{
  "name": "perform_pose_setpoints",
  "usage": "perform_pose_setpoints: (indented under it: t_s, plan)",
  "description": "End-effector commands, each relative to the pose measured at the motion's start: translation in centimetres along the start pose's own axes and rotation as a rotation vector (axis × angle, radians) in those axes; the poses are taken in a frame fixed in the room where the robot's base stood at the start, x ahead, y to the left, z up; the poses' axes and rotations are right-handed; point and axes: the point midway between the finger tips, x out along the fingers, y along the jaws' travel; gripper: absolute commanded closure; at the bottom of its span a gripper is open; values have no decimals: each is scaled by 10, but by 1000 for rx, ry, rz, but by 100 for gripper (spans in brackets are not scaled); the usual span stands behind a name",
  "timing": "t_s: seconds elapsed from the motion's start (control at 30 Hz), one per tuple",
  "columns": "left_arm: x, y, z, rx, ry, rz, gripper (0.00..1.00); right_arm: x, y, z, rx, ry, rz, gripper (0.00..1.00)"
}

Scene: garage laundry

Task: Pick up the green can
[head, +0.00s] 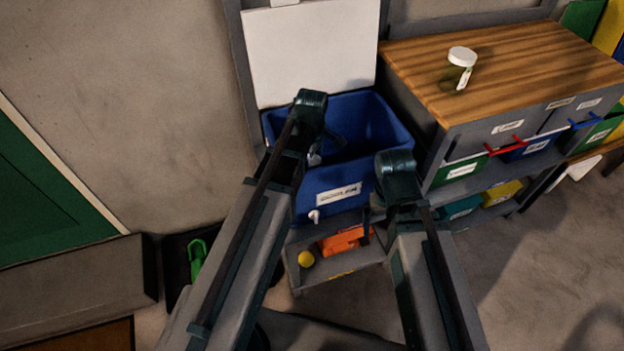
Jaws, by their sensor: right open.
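No plain green can shows clearly. A green handle-like object (196,258) lies in a dark bin at the lower left; it is partly hidden by my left arm, and I cannot tell whether it is part of a can. My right gripper (378,218) is open and points down in front of the blue tub (305,208), with nothing seen between its fingers. My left gripper (322,152) is over the tub's opening, mostly hidden behind its own arm, so its jaws cannot be read. Both grippers are well to the right of the green object.
A jar with a white lid (461,66) stands on the wooden cabinet top (520,60) at the right. Below the tub, a shelf holds an orange object (343,240) and a yellow ball (306,259). Floor at the right (540,270) is clear.

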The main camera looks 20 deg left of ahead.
Motion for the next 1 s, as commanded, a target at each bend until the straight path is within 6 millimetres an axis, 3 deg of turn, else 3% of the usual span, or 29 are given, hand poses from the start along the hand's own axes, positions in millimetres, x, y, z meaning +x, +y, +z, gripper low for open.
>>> perform_pose_setpoints:
  t_s: [0.07,0.33,0.73,1.0]
  plan:
    - [11,0,0,0,0,0,0,11,-1,-1,0,0,0,0]
    - [10,0,0,0,0,0,0,10,-1,-1,0,0,0,0]
    - [10,0,0,0,0,0,70,10,-1,-1,0,0,0,0]
    - [9,0,0,0,0,0,71,9,-1,0,0,0,0,0]
